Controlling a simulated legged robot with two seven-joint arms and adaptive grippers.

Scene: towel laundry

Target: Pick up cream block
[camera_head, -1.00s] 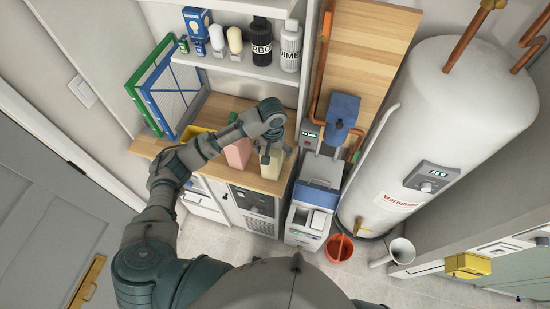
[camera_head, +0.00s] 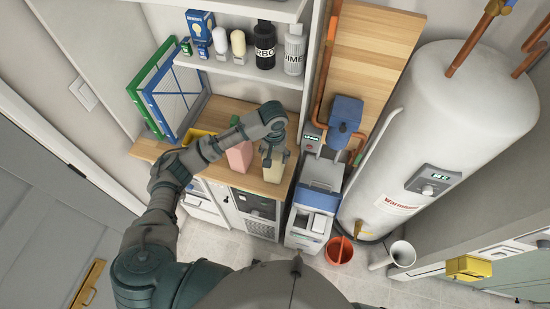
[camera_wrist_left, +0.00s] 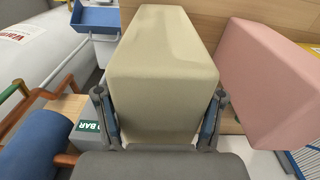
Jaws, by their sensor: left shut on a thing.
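The cream block (camera_head: 273,169) is at the right end of the wooden counter in the head view. It fills the middle of the left wrist view (camera_wrist_left: 163,75), between the two fingers. My left gripper (camera_head: 273,154) is shut on the cream block, with a finger against each side of it; it also shows in the left wrist view (camera_wrist_left: 160,120). I cannot tell whether the block's base touches the counter. My right gripper is not in view.
A pink block (camera_head: 239,156) stands close beside the cream block on the wooden counter (camera_head: 240,180). A yellow container (camera_head: 199,138) is further left. A blue-topped machine (camera_head: 318,200) stands right of the counter, with a white tank (camera_head: 445,130) beyond.

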